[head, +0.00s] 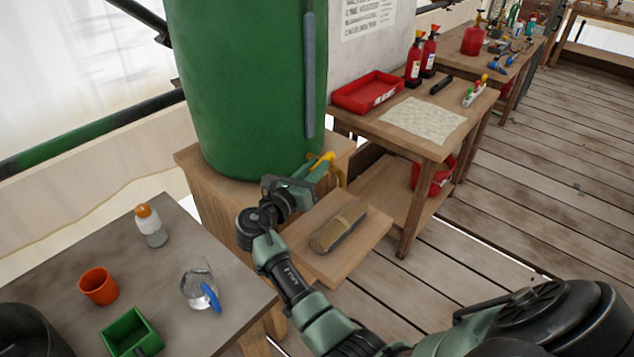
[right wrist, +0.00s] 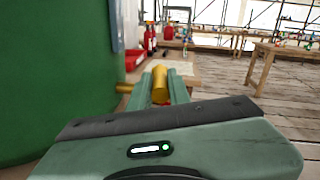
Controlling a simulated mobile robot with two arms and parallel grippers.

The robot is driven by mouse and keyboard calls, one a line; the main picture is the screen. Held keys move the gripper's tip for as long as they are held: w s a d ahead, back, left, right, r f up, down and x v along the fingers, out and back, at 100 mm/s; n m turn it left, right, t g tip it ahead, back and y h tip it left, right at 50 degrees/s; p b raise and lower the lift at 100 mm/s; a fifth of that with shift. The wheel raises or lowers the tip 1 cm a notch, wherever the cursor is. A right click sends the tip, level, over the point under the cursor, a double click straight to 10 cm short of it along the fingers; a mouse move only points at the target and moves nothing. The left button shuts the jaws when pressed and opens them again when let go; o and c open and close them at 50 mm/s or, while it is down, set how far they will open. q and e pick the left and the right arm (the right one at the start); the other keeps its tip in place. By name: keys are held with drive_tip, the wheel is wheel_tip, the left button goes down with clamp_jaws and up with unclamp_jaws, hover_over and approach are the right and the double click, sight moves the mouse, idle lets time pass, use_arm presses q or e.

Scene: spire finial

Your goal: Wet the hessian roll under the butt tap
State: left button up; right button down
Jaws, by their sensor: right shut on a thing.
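The yellow tap (head: 341,177) sticks out near the foot of the butt, above and behind the roll. My right gripper (head: 316,170) is shut on the tap's yellow handle, which shows between the fingers in the right wrist view (right wrist: 160,84). The gripper partly hides the tap, and I cannot make out any water stream. My left gripper is not in view.
A grey table (head: 185,325) at lower left holds an orange cup (head: 99,286), a green box (head: 132,335), a glass jug (head: 199,291) and an orange-capped bottle (head: 151,226). A wooden bench (head: 437,150) with a red tray (head: 367,92) stands right of the butt. The plank floor at right is clear.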

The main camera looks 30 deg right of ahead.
drive_tip(key=shift+w+f+m+g, duration=0.15)
drive_tip(key=shift+w+m+g, duration=0.15)
drive_tip(key=shift+g, duration=0.1)
drive_tip(key=shift+w+m+g+h+b, duration=0.1)
drive_tip(key=shift+m+g+h+b, duration=0.3)
drive_tip(key=shift+g+b, duration=0.35)
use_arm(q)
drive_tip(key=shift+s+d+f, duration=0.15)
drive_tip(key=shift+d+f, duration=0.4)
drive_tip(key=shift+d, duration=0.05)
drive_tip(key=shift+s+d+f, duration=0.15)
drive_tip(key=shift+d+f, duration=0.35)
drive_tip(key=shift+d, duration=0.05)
use_arm(e)
drive_tip(key=shift+w+m+g, duration=0.1)
drive_tip(key=shift+m+g, duration=0.2)
drive_tip(key=shift+g, duration=0.15)
drive_tip(key=c, duration=1.6)
unclamp_jaws()
drive_tip(key=shift+o, duration=1.4)
drive_tip(key=shift+d, duration=0.1)
